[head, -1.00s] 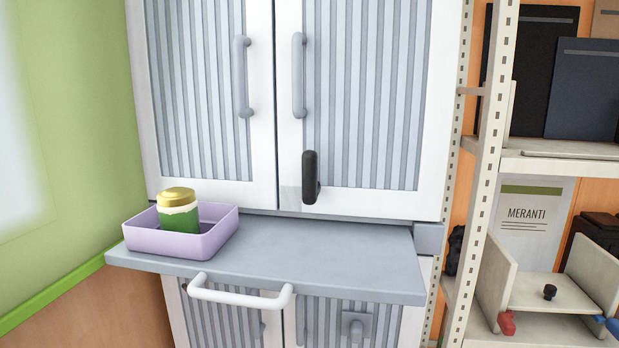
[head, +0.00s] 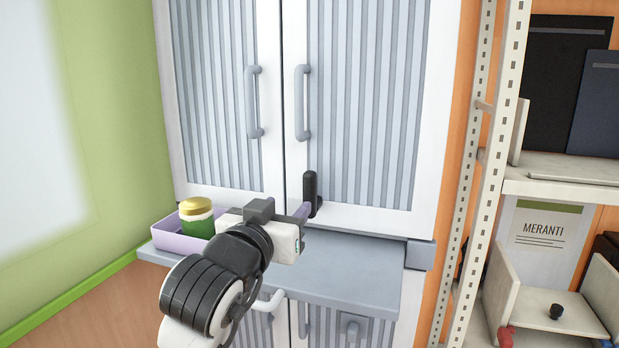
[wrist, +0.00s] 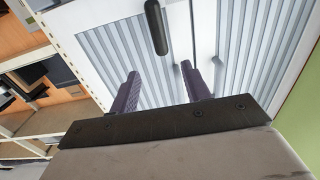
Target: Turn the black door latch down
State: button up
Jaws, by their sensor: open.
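The black door latch (head: 310,190) stands upright at the lower inner corner of the right cabinet door (head: 365,110). In the wrist view the latch (wrist: 156,28) shows at the top, beyond my fingertips and roughly in line with the gap between them. My gripper (head: 303,210) is at the latch's lower left in the head view, with a purple finger close to it. In the wrist view my gripper (wrist: 159,71) has its two purple fingers spread apart with nothing between them. Whether a finger touches the latch is unclear.
Grey bar handles (head: 302,103) are on the doors above. Below is a grey ledge (head: 350,268) with a lilac tray (head: 172,240) holding a green jar with a gold lid (head: 196,218). A white handle is partly hidden by my arm. Metal shelving (head: 497,150) stands at the right.

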aim_at(307, 185)
jog(key=p+x, duration=0.3)
jog(key=x, duration=1)
jog(key=shift+w+d+f, duration=0.1)
jog(key=shift+w, duration=0.2)
grip_shut()
